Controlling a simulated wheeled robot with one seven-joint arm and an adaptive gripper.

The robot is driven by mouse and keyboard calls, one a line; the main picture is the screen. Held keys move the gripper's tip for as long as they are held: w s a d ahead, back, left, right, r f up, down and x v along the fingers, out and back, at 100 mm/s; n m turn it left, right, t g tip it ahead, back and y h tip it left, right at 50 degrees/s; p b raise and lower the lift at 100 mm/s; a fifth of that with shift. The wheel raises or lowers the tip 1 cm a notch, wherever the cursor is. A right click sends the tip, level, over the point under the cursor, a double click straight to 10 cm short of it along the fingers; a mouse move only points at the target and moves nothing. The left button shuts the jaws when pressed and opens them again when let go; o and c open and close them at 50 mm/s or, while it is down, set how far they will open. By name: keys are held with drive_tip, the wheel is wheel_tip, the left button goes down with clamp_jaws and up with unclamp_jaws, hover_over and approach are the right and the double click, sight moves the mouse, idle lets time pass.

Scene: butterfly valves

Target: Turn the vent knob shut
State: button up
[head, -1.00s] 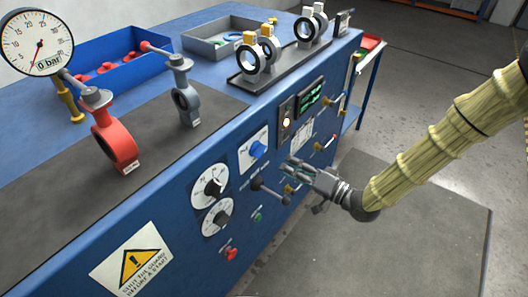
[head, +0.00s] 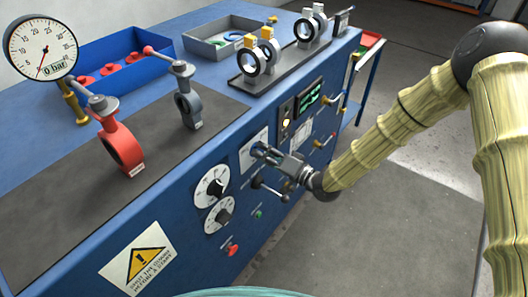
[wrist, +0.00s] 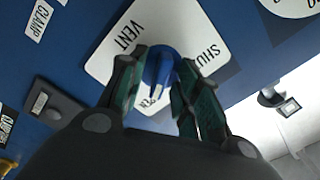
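The blue vent knob (wrist: 160,65) sits on a white plate (wrist: 113,50) marked VENT, with SHUT partly readable and the letters "PEN" below the knob in the wrist view. Its raised ridge runs roughly up and down there, its lower end near "PEN". My gripper (wrist: 161,77) is open, with one dark green finger on each side of the knob. The fingers look very close to it; I cannot tell whether they touch. In the head view my gripper (head: 262,152) is at the vent plate (head: 247,156) on the blue bench front and hides most of the knob.
A black lever (head: 268,190) sticks out just below my gripper. Two white dials (head: 212,187) are to the left, with a red knob (head: 232,250) lower down. A lit panel (head: 307,97) and several small levers are to the right. Open floor lies before the bench.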

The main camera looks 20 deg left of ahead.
clamp_jaws()
drive_tip(key=shift+f+n+b, duration=0.1)
drive_tip(key=shift+n+b, duration=0.3)
drive_tip(key=shift+b, duration=0.15)
drive_tip(key=shift+s+n+b, duration=0.1)
drive_tip(key=shift+n+b, duration=11.4)
drive_tip(key=shift+b, duration=0.5)
